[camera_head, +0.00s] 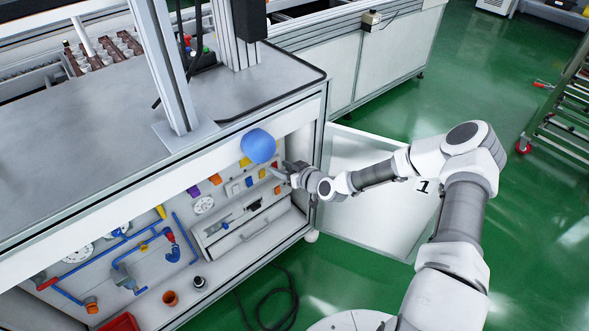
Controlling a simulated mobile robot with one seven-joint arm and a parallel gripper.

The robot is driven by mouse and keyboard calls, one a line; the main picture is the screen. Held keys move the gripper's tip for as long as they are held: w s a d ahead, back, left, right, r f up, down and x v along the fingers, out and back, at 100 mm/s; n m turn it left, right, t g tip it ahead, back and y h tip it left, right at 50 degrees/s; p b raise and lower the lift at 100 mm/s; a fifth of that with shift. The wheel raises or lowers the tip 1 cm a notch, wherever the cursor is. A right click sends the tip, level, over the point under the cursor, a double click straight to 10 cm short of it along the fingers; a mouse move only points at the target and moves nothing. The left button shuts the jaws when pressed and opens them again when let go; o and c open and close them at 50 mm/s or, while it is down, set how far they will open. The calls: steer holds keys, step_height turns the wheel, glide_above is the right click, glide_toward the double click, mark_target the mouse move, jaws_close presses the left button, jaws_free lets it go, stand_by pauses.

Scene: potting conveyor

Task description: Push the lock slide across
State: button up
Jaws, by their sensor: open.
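My gripper (281,173) reaches into the right end of the open cabinet under the work table. It is open, close to the panel with small coloured parts. Its fingertips are small in this view, and I cannot tell whether they touch anything. I cannot make out the lock slide for certain. A grey bar-like fitting with a blue piece (226,222) sits on the panel below and left of my gripper. Small yellow, blue and orange parts sit beside the fingers. My gripper and wrist hide part of the panel's right end.
A large blue rounded knob (258,146) sticks out at the table's front edge, just above left of my gripper. The white cabinet door (375,215) stands open under my forearm. Blue pipes (128,260) fill the left panel. A dark cable (268,308) lies on the green floor.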

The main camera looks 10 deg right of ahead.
steer(key=p+v, duration=0.1)
steer(key=v, duration=0.6)
steer(key=shift+r, duration=0.1)
